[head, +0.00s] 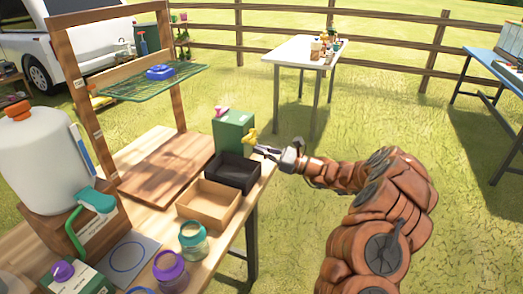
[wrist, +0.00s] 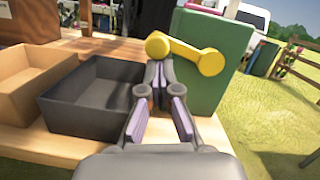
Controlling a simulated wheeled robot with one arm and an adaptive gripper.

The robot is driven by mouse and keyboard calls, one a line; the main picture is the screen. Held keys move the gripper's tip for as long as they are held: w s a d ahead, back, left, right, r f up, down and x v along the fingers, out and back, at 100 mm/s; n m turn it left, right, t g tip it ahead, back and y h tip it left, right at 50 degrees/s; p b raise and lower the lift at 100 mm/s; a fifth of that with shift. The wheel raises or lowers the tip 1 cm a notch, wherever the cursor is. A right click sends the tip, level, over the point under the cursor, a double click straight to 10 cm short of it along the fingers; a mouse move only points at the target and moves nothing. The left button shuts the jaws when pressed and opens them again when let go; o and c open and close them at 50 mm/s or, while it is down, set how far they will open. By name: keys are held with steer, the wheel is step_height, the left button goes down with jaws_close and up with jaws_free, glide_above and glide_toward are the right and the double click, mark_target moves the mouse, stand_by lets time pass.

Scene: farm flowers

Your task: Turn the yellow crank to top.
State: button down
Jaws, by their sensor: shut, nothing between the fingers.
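The yellow crank (head: 251,136) is on the side of the green box (head: 231,130), which stands at the right end of the wooden workbench. In the wrist view the crank (wrist: 185,51) reaches from a rounded knob at upper left to a round end at lower right, against the green box (wrist: 206,85). My gripper (wrist: 158,75) is shut and empty, with its fingertips just below the crank's arm near the knob. I cannot tell whether they touch it. In the head view my gripper (head: 258,149) is right beside the crank.
A black tray (wrist: 70,123) and a tan tray (head: 190,212) sit on the bench, left of my gripper. A wooden frame with a green wire shelf (head: 128,88) stands behind. A white dispenser (head: 25,160) and jars are at left. Open grass lies right of the bench.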

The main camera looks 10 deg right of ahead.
steer(key=shift+f, duration=0.5)
steer(key=f, duration=0.1)
steer(key=d+f+b, duration=0.1)
steer(key=f, duration=0.1)
steer(key=shift+w+d+f+b, duration=0.2)
steer(key=shift+w+d+b, duration=0.05)
steer(key=shift+d+b, duration=0.1)
steer(key=v, duration=0.9)
steer(key=shift+r, duration=0.2)
steer(key=shift+s, duration=0.15)
